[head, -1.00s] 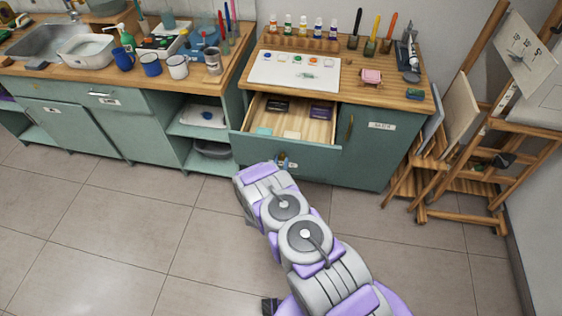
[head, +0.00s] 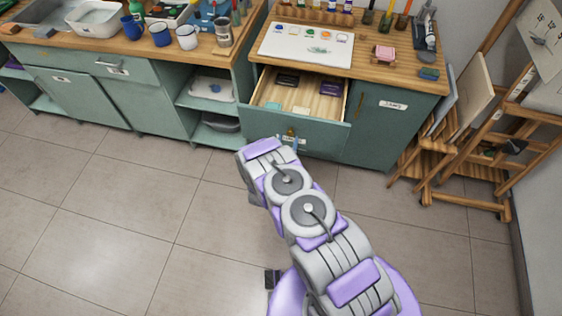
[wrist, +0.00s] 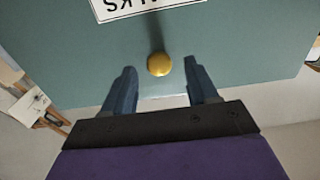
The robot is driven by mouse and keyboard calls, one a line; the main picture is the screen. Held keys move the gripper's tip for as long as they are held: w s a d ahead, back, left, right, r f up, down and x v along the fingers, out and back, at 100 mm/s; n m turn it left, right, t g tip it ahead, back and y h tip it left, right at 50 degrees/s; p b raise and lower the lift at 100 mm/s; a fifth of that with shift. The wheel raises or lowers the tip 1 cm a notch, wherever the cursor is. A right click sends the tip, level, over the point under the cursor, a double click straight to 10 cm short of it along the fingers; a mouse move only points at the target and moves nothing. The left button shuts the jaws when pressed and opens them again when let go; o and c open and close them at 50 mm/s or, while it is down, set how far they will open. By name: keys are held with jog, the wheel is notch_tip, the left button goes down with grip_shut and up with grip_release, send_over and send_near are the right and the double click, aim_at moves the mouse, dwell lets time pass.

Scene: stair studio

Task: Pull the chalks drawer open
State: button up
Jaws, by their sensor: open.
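The chalks drawer (head: 318,128) stands pulled out of the green cabinet, its wooden inside showing. In the wrist view its green front (wrist: 245,45) carries a white label (wrist: 140,6), upside down and cut off, ending in "LKS". A round brass knob (wrist: 159,64) sticks out below the label. My gripper (wrist: 161,78) is open, one finger on each side of the knob's line, with the knob just beyond the tips and not visibly touched. In the head view my gripper (head: 289,143) is at the drawer front, partly hidden by my arm.
Inside the drawer lie dark boxes (head: 331,89) and small pale pieces. A paint palette (head: 305,45) lies on the wooden counter above. A cabinet door (head: 376,122) is right of the drawer, with wooden easels (head: 470,150) further right. The tiled floor (head: 130,215) at left is clear.

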jog(key=p+v, duration=0.2)
jog(key=v, duration=1.3)
jog(key=shift+s, duration=0.15)
jog(key=shift+a, duration=0.15)
